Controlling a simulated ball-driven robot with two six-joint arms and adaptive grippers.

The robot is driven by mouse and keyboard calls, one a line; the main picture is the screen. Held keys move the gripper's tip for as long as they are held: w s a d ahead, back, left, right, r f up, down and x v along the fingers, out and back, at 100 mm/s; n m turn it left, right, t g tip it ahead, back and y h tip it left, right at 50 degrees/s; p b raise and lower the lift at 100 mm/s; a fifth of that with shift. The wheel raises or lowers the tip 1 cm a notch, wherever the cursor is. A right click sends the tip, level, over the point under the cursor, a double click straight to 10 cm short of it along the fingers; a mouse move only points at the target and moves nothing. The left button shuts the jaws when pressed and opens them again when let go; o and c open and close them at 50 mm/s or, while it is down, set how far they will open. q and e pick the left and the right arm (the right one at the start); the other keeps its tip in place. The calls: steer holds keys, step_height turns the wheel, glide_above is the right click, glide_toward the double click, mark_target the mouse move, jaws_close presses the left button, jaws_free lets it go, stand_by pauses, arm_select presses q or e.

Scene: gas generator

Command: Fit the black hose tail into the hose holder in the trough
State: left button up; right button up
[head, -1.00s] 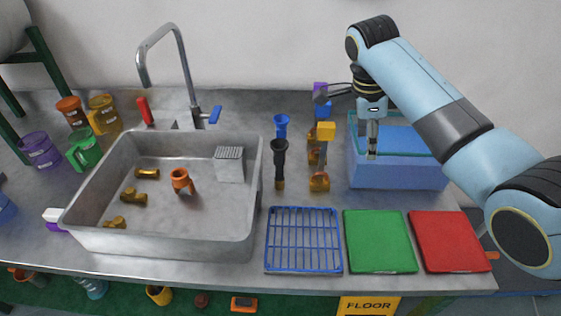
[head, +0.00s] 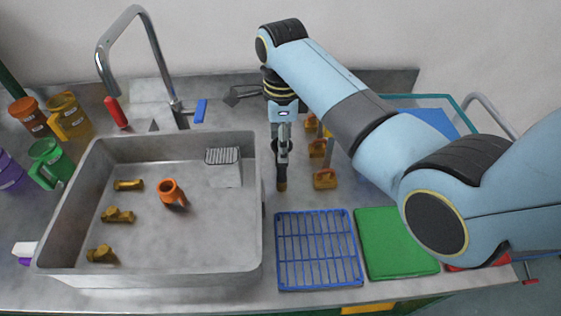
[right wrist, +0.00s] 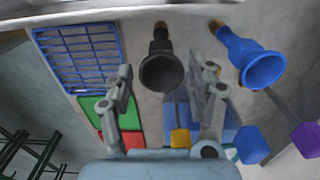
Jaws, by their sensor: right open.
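The black hose tail (head: 281,172) with a brass tip stands on the counter just right of the grey trough (head: 255,215). In the right wrist view its round black mouth (right wrist: 162,73) faces the camera between the open fingers. My right gripper (head: 283,145) is open and empty directly above or around its top; I cannot tell whether they touch. The fingers also show in the right wrist view (right wrist: 165,82). In the trough are an orange upright piece (head: 172,193), a grey slotted block (head: 225,167) and several brass fittings (head: 117,215). I cannot tell which one is the hose holder. My left gripper is not in view.
A blue hose tail (right wrist: 250,60) stands close beside the black one. A blue rack (head: 318,250) and a green board (head: 395,240) lie in front. The tap (head: 130,50) arches behind the trough.

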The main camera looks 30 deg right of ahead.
mark_target(282, 168)
steer(key=shift+f, duration=0.35)
step_height(282, 168, down, 5)
steer(key=shift+w+f, duration=0.1)
steer(key=c, duration=0.8)
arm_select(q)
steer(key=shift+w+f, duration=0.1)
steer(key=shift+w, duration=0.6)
arm_select(e)
jaws_close()
